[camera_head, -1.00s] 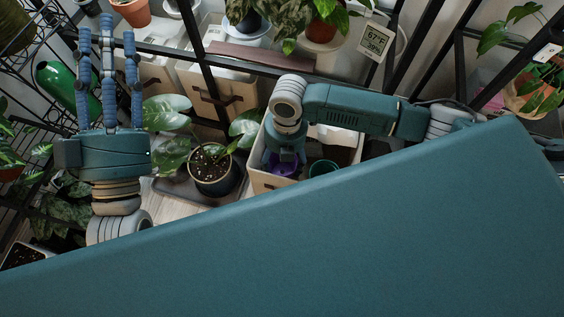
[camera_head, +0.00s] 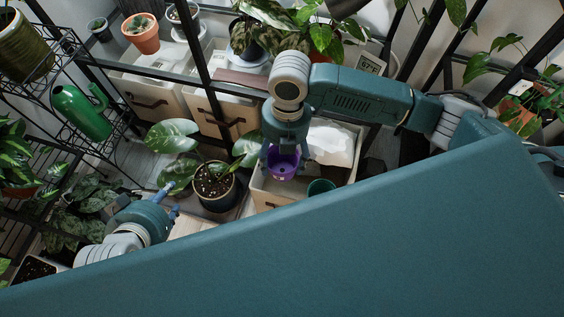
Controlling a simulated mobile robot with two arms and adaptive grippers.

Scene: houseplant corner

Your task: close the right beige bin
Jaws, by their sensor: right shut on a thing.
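The right beige bin (camera_head: 259,186) is pulled out from the rack, with its open top facing me. A purple pot (camera_head: 283,168), a dark green pot (camera_head: 321,187) and a white bag-like thing (camera_head: 330,146) are inside it. My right gripper (camera_head: 283,152) reaches down into the bin and is shut on the purple pot; its fingers straddle the pot's rim. My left gripper (camera_head: 172,201) is low at the left, beside the potted plant, with its fingers apart and empty. The lower part of the bin's front is partly hidden by my own body.
Two other beige bins, left (camera_head: 152,100) and middle (camera_head: 226,112), sit in the rack. A green watering can (camera_head: 82,111) is on a wire stand at the left. Black rack posts cross above.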

